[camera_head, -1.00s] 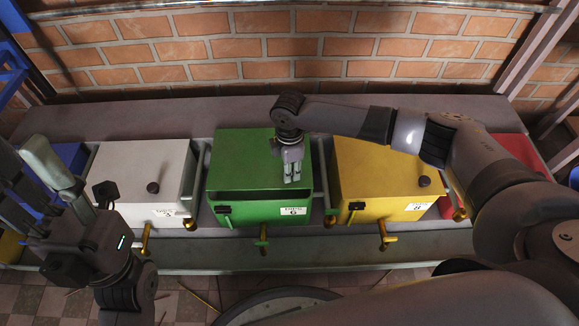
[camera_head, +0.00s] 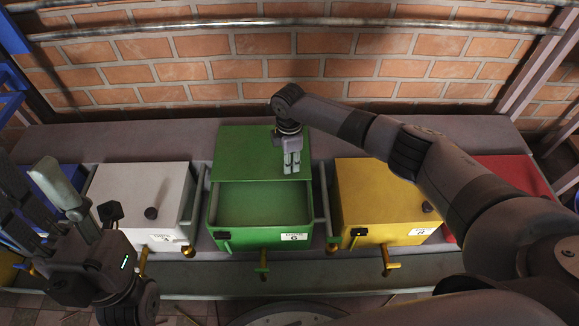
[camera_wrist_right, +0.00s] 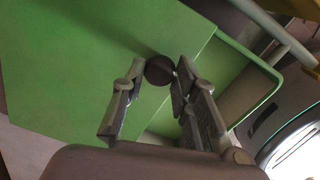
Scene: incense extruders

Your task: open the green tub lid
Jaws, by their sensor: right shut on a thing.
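The green tub (camera_head: 225,213) stands in the middle of the row, and its front part is uncovered, showing the inside. Its flat green lid (camera_head: 240,150) is slid toward the wall and covers the back part; it also shows in the right wrist view (camera_wrist_right: 70,70). My right gripper (camera_head: 291,168) points down at the lid. In the right wrist view it is shut on the dark round lid knob (camera_wrist_right: 159,69). The knob is hidden by the fingers in the head view. My left gripper (camera_head: 45,215) is at the far left, away from the green tub; its jaw opening is unclear.
A white tub (camera_head: 125,190) stands left of the green one and a yellow tub (camera_head: 375,185) to the right, both with lids on. A red tub (camera_head: 500,175) is partly behind my right arm. The brick wall (camera_head: 230,70) rises behind the bench's bare back strip (camera_head: 170,135).

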